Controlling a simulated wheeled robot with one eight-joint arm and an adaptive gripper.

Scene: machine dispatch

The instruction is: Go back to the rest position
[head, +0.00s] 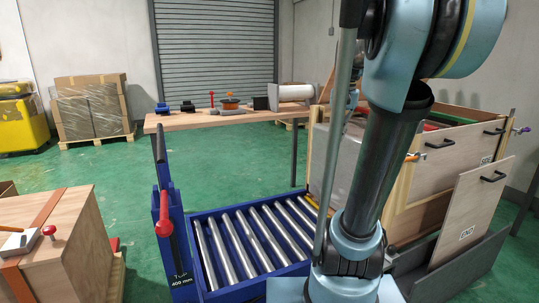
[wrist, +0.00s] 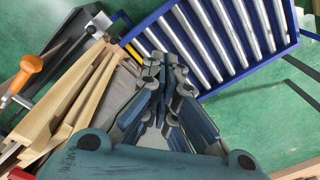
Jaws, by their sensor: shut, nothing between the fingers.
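My gripper (wrist: 168,62) shows in the wrist view, with its fingers together and nothing held between them. It hangs above the near edge of the blue-framed roller conveyor (wrist: 232,40), with wooden boards to its left. In the head view my arm fills the right side, in front of the conveyor (head: 232,248) and the wooden crate. My gripper cannot be made out in the head view.
A wooden crate (head: 445,162) with clamps stands at the right, a loose panel (head: 468,215) leaning by it. A workbench (head: 185,122) with tools is behind. A wooden box (head: 65,250) stands at the left. Green floor (head: 120,165) is clear between them.

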